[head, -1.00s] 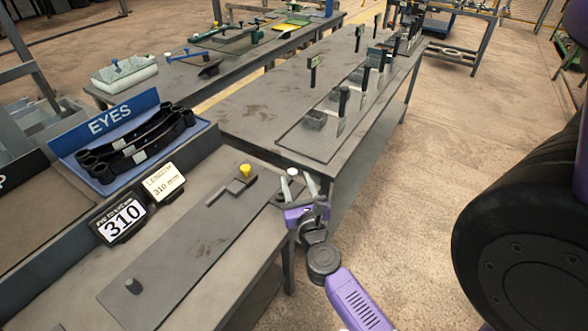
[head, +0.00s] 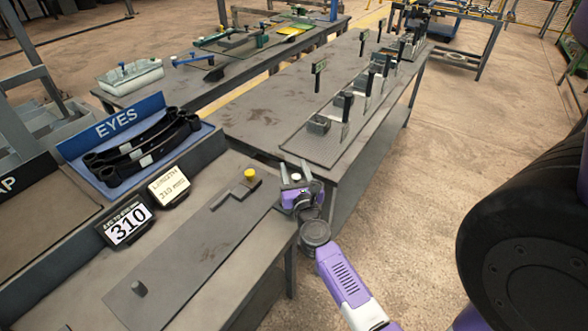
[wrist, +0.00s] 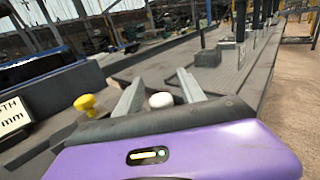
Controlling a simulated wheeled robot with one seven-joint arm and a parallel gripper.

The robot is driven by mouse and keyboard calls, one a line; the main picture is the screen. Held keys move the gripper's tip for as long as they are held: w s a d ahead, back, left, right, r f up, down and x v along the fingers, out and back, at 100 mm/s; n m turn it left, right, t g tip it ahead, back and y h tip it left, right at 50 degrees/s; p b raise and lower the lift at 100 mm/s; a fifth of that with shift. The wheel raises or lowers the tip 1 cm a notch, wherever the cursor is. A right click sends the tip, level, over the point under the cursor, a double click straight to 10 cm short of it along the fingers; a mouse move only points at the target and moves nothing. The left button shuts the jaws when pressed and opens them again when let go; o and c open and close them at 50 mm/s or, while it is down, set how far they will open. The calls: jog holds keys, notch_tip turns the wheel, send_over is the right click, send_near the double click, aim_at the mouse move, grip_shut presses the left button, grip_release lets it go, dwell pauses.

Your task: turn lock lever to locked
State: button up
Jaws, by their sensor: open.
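A white knob (head: 296,177) stands at the right end of the near bench's grey plate (head: 200,250). It looks like the end of the lock lever, but the lever's arm is hidden behind my gripper. My gripper (head: 295,170) is open, with one finger on each side of the knob. In the wrist view the white knob (wrist: 160,100) shows between the two spread fingers (wrist: 161,82); contact cannot be told. A yellow knob (head: 250,173) stands on a small dark bracket (head: 233,191) left of the gripper, and it also shows in the wrist view (wrist: 84,102).
A dark post (head: 139,288) rises from the plate's near end. The second bench (head: 245,110) carries several upright tools. Open floor lies right.

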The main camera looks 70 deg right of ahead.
grip_shut()
dwell(1.4)
